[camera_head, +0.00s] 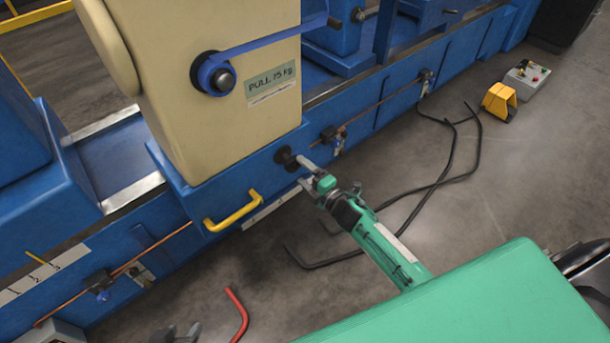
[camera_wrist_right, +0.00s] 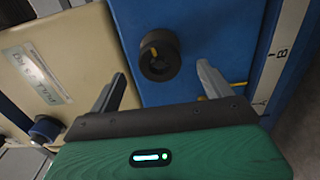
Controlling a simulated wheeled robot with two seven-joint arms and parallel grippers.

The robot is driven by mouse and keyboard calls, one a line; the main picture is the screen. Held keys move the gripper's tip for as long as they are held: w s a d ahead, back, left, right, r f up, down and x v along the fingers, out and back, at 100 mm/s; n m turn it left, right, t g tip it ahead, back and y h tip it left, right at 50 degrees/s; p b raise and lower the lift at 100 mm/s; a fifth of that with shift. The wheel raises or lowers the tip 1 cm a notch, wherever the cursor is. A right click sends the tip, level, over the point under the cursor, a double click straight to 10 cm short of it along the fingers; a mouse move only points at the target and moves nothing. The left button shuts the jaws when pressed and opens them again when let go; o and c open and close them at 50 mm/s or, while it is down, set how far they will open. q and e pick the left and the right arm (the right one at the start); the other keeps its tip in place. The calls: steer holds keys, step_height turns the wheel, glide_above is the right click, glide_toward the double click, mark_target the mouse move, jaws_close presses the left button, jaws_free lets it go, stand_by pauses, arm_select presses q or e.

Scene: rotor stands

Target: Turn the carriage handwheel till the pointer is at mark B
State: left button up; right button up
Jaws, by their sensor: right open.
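The carriage handwheel (camera_head: 284,157) is a small black knob on the blue front of the carriage. A pale scale strip (camera_head: 270,207) runs below the carriage; the letter B is readable on the strip (camera_wrist_right: 270,75) in the wrist view. I cannot make out the pointer there.
A yellow handle (camera_head: 232,212) sticks out left of the handwheel. A yellow pedal (camera_head: 499,102) is at right.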

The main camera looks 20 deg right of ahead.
mark_target(295, 166)
steer(key=shift+b+x, duration=0.45)
steer(key=shift+x, duration=1.3)
steer(key=shift+c, duration=0.4)
steer(key=c, duration=1.1)
